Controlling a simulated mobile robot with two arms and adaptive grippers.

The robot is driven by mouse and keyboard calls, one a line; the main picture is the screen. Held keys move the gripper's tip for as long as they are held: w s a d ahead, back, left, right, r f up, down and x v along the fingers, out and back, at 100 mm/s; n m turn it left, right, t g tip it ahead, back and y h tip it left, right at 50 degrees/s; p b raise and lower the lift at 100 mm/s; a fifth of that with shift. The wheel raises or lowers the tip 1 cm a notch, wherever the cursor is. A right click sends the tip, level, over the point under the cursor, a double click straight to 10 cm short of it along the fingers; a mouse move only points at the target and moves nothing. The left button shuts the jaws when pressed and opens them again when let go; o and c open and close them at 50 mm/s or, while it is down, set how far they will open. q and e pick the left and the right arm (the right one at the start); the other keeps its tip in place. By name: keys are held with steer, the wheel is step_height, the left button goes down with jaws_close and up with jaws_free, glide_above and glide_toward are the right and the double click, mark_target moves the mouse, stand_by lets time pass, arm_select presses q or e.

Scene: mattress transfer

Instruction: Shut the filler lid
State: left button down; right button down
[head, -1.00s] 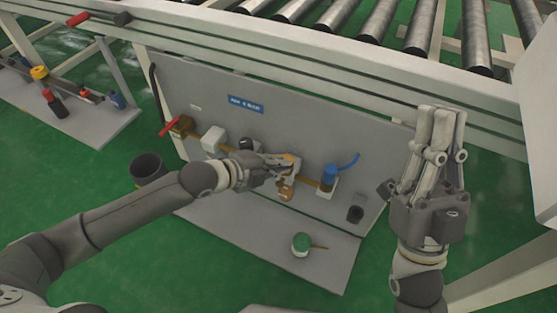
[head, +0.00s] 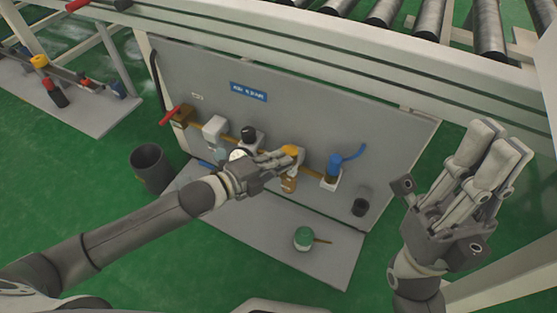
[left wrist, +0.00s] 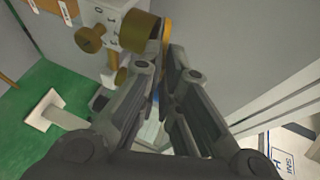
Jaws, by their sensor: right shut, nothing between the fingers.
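The filler lid seems to be the yellow-orange cap (head: 292,150) on top of a unit with an amber bowl (head: 288,184), on the grey upright panel (head: 215,85). My fingers partly cover it, so I cannot tell whether it is open or shut. My left gripper (head: 284,160) is right at this cap. In the left wrist view, a yellow-orange disc edge (left wrist: 166,32) shows at the tips of my left gripper (left wrist: 162,66). A narrow gap shows between the fingers; any grip on the disc is unclear. My right gripper (head: 503,143) is shut and empty, far right of the cap.
Beside the unit are a blue valve (head: 335,164) on the right and a black-knobbed unit (head: 249,137) on the left. A red lever (head: 171,115) is further left. A green-topped pot (head: 304,238) stands on the shelf below. A dark bin (head: 149,167) stands left. Rollers run above.

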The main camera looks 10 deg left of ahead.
arm_select(q)
steer(key=c, duration=1.6)
jaws_free()
steer(key=shift+c, duration=0.2)
steer(key=shift+a, duration=0.1)
steer(key=v, duration=1.2)
